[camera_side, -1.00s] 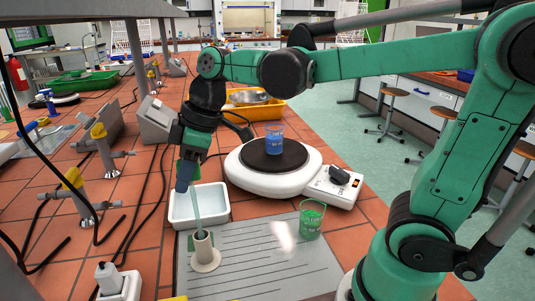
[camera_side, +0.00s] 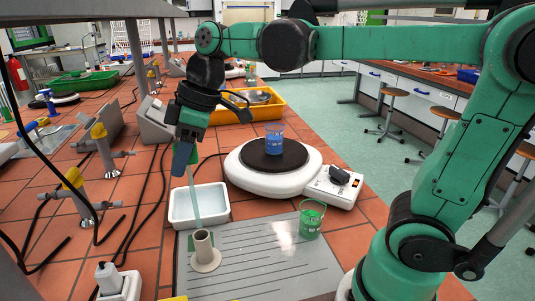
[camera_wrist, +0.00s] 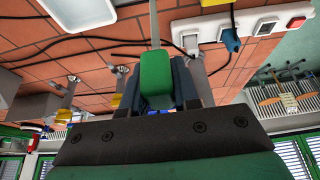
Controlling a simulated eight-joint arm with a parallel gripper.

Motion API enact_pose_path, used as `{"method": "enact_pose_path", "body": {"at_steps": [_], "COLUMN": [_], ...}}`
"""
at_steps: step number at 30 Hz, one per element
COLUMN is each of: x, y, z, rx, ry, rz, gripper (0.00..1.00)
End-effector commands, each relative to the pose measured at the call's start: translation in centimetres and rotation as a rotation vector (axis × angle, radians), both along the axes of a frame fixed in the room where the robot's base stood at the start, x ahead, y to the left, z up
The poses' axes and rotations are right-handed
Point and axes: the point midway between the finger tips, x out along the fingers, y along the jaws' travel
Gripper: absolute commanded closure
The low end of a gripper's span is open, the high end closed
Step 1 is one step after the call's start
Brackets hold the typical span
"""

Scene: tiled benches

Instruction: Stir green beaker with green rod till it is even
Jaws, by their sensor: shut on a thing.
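The green rod (camera_side: 195,205) hangs upright from my gripper (camera_side: 184,165), a pale shaft with a green handle (camera_wrist: 156,75). In the wrist view the handle sits between my closed fingers and the shaft runs up out of the picture. The green beaker (camera_side: 311,222) stands upright on the grey grooved mat, right of the holder. Its green content shows, but how even it is cannot be told.
A hotplate (camera_side: 245,181) bears a beaker of blue liquid (camera_side: 274,142). A white tray (camera_side: 183,222) lies behind the holder. A yellow tray (camera_side: 277,108) with a metal bowl is farther back. Gas taps (camera_side: 78,186) and black cables lie left. The grey mat (camera_side: 255,265) has free room.

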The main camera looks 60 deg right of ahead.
Motion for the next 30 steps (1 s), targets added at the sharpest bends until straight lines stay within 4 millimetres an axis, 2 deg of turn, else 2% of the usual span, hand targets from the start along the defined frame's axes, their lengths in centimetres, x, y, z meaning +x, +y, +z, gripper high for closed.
{"method": "enact_pose_path", "body": {"at_steps": [30], "x": [0.0], "y": [0.0], "z": [6.8], "rx": [0.000], "ry": [0.000], "rz": [0.000], "gripper": [1.00]}}
